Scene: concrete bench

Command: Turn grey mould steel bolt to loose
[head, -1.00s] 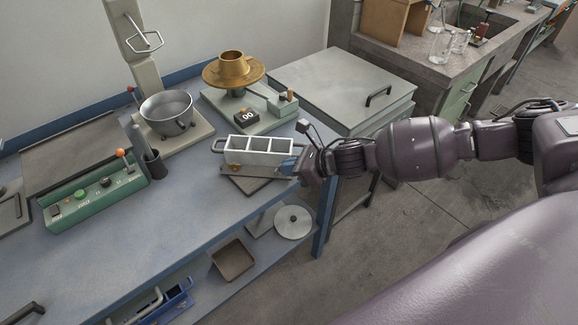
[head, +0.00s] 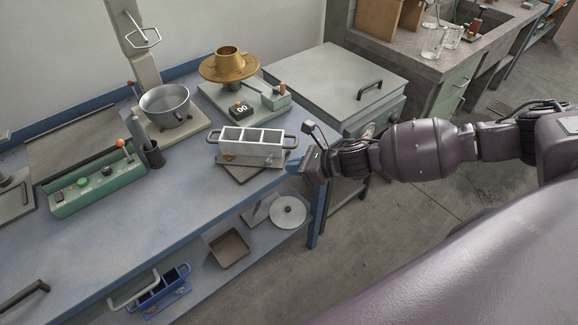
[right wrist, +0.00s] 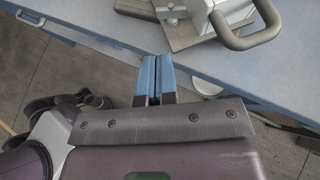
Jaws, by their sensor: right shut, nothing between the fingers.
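The grey mould (head: 262,150), a three-compartment block with a bar handle at each end, stands on a dark base plate near the right edge of the bench. A brass-coloured fitting (head: 230,158) shows low at its left end. In the right wrist view the handle (right wrist: 262,36) and a steel bolt (right wrist: 172,14) on the near side of the mould show at the top. My right gripper (head: 294,169) is just right of the mould and apart from it. Its blue fingers (right wrist: 152,62) are shut and empty, short of the bolt. My left gripper is out of view.
A mixing bowl (head: 165,105) and a green control box (head: 95,182) stand left. A blue mould (head: 162,290) lies on the lower shelf. The bench front is clear.

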